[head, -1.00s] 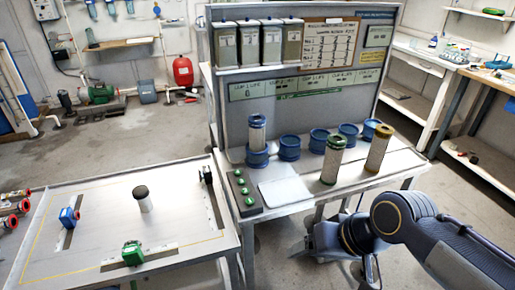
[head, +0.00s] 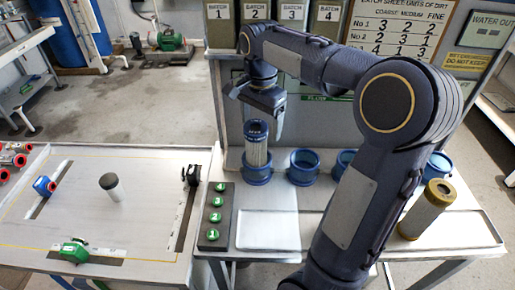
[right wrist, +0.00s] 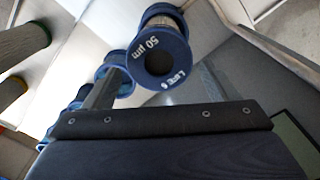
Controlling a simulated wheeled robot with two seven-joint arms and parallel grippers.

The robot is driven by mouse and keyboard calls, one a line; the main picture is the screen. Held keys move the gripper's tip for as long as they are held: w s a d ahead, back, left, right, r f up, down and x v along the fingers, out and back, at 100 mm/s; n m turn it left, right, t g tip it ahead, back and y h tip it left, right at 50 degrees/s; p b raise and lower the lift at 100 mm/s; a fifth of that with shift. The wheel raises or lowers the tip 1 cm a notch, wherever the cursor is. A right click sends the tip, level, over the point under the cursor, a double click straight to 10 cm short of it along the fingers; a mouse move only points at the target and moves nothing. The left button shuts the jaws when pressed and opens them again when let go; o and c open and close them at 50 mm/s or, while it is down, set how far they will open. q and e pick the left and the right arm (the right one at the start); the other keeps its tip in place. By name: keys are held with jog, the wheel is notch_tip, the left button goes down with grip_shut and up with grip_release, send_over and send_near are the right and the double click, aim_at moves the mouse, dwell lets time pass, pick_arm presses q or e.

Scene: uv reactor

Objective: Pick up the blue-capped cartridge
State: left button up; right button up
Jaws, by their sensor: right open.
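The blue-capped cartridge (head: 257,148) stands upright in the leftmost blue ring holder (head: 257,174) on the rear bench. Its blue cap fills the upper middle of the right wrist view (right wrist: 160,62), marked "50 µm", with a dark centre hole. My right gripper (head: 260,116) is open, pointing down just above the cap. One finger hangs to the right of the cap in the head view. In the right wrist view the cap lies beyond the fingers, and no grip on it shows. My left gripper is not in view.
More blue ring holders (head: 304,168) stand in a row to the right, partly behind my right arm. A white tray (head: 268,230) and green-button strip (head: 215,217) lie in front. The batch board rises behind.

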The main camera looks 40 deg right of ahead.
aim_at(256, 150)
jog(key=f, duration=0.6)
jog(key=shift+w+a, duration=0.2)
jog(key=shift+a, duration=0.05)
jog(key=c, duration=1.1)
